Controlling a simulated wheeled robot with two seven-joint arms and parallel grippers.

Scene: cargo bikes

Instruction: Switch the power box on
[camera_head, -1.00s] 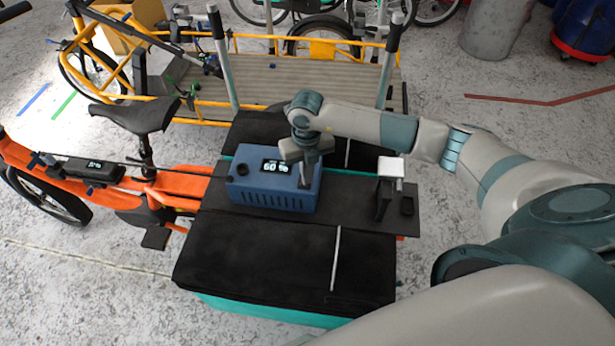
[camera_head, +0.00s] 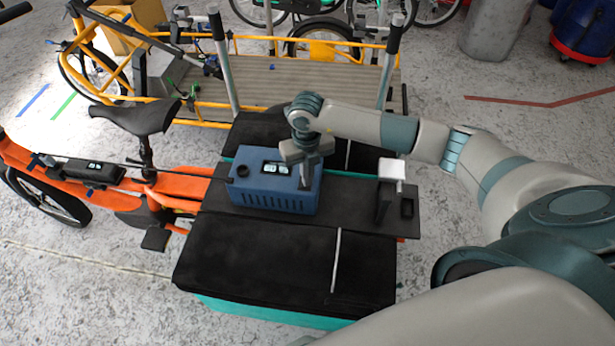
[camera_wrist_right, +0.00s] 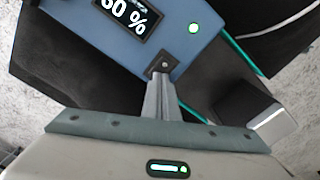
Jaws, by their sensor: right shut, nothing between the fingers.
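The power box (camera_head: 268,198) is a blue case with vents along its front and a black knob at its left. It rests on the black top of the cargo bike's rear load. Its lit display (camera_wrist_right: 128,14) reads 60 % in the wrist view. A round green light (camera_wrist_right: 194,28) glows on its top. My right gripper (camera_head: 305,184) is shut and empty, pointing down at the right part of the box top. Its fingertips meet a small dark switch plate (camera_wrist_right: 163,65), and partly hide it. My left gripper is not in view.
A black bracket with a white block (camera_head: 391,169) stands right of the box. The orange bike's saddle (camera_head: 138,115) is at left. A yellow cargo bike (camera_head: 320,80) with a slatted deck stands behind. The black surface in front of the box is clear.

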